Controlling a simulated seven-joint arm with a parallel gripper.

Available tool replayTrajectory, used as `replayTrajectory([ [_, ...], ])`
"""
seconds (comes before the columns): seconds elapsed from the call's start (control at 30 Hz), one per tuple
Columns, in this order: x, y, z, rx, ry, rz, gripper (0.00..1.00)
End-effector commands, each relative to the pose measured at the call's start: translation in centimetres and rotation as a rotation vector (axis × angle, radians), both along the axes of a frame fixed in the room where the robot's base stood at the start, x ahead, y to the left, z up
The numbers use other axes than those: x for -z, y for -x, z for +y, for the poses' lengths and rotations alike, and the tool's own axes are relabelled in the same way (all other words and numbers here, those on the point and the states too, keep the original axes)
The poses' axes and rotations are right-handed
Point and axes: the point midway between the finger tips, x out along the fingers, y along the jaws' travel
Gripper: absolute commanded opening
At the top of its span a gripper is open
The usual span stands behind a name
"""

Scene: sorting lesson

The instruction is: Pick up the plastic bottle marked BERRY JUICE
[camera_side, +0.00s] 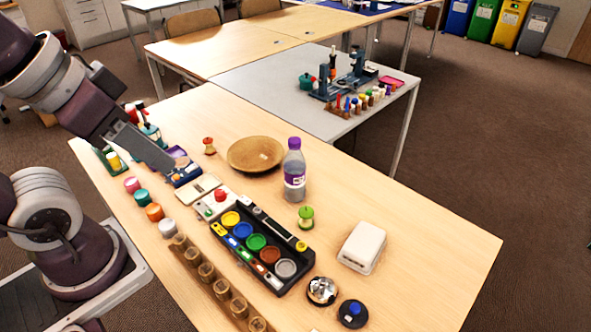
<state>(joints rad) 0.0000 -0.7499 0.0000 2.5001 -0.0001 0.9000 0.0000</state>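A clear plastic bottle (294,172) with a purple cap and a purple and white label stands upright on the wooden table (400,215), right of the bowl. The print on its label is too small to read. It is the only bottle of this kind that I can make out on this table. My gripper (166,164) is at the upper left, low over the table's left part and well to the left of the bottle. It is seen edge-on, so its finger gap does not show. It is apart from the bottle.
A brown bowl (240,156) stands just left of the bottle. A small green-topped item (306,216) is close in front of it. A black tray of coloured discs (303,262), a white box (361,247) and a wooden rack of jars (206,272) stand nearer. The table right of the bottle is clear.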

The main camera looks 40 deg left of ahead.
Motion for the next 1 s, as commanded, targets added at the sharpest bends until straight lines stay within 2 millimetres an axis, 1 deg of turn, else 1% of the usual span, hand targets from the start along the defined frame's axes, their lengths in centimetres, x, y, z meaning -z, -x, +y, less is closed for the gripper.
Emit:
replayTrajectory([
  [0.03, 0.0, 0.0, 0.0, 0.000, 0.000, 0.000, 0.36],
  [0.17, 0.0, 0.0, 0.0, 0.000, 0.000, 0.000, 0.62],
  [0.2, 0.0, 0.0, 0.0, 0.000, 0.000, 0.000, 0.70],
  [0.27, 0.0, 0.0, 0.0, 0.000, 0.000, 0.000, 0.81],
  [0.53, 0.0, -0.1, 0.0, 0.000, 0.000, 0.000, 0.81],
  [0.57, 0.0, -0.3, 0.1, -0.001, -0.002, -0.002, 0.81],
  [0.6, -0.1, -1.3, 0.3, -0.006, -0.007, -0.009, 0.81],
  [0.63, -0.1, -2.4, 0.5, -0.011, -0.014, -0.017, 0.81],
  [0.67, -0.1, -4.0, 0.9, -0.016, -0.022, -0.030, 0.81],
  [0.77, 0.7, -11.7, 2.8, -0.030, -0.063, -0.100, 0.81],
  [0.8, 1.6, -15.1, 3.7, -0.031, -0.081, -0.135, 0.81],
  [0.87, 3.3, -19.8, 5.0, -0.025, -0.104, -0.188, 0.81],
  [0.9, 4.7, -22.7, 5.9, -0.017, -0.117, -0.225, 0.81],
  [0.97, 7.3, -26.5, 7.0, -0.002, -0.128, -0.279, 0.81],
  [1.0, 9.3, -28.7, 7.7, 0.012, -0.131, -0.314, 0.81],
])
